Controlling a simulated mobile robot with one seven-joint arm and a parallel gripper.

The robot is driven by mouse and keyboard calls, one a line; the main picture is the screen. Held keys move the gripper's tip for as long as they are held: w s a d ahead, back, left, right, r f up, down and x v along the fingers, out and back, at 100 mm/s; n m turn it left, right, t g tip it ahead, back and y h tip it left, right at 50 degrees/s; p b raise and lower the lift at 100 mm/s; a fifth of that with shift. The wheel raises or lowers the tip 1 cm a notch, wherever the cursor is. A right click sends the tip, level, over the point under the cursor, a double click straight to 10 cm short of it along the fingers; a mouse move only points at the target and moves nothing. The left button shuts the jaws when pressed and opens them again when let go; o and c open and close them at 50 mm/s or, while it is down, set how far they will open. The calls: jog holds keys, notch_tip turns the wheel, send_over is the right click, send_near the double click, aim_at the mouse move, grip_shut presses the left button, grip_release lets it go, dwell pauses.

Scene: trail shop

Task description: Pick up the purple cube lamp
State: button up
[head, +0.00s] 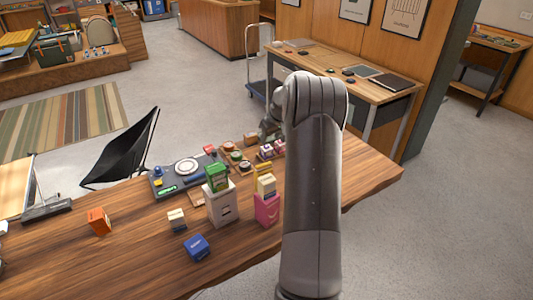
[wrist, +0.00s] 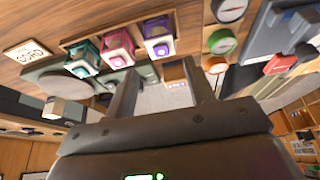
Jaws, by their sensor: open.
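The purple cube lamp (wrist: 158,38) shows in the wrist view at the end of a row, beside a pink cube lamp (wrist: 117,48) and a teal cube lamp (wrist: 82,58). The row sits on a wooden tray (wrist: 100,35). My gripper (wrist: 166,82) is open and empty, its two fingers apart. The purple lamp lies beyond the fingertips, outside the gap between them.
Round items in green (wrist: 222,42) and white (wrist: 228,10) sit near the purple lamp.

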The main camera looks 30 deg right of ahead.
aim_at(266, 146)
jog(key=x, duration=0.8)
jog(key=shift+a, duration=0.1)
jog(key=shift+c, duration=0.4)
jog(key=shift+r, duration=0.1)
jog(key=c, duration=0.7)
jog(key=shift+r, duration=0.1)
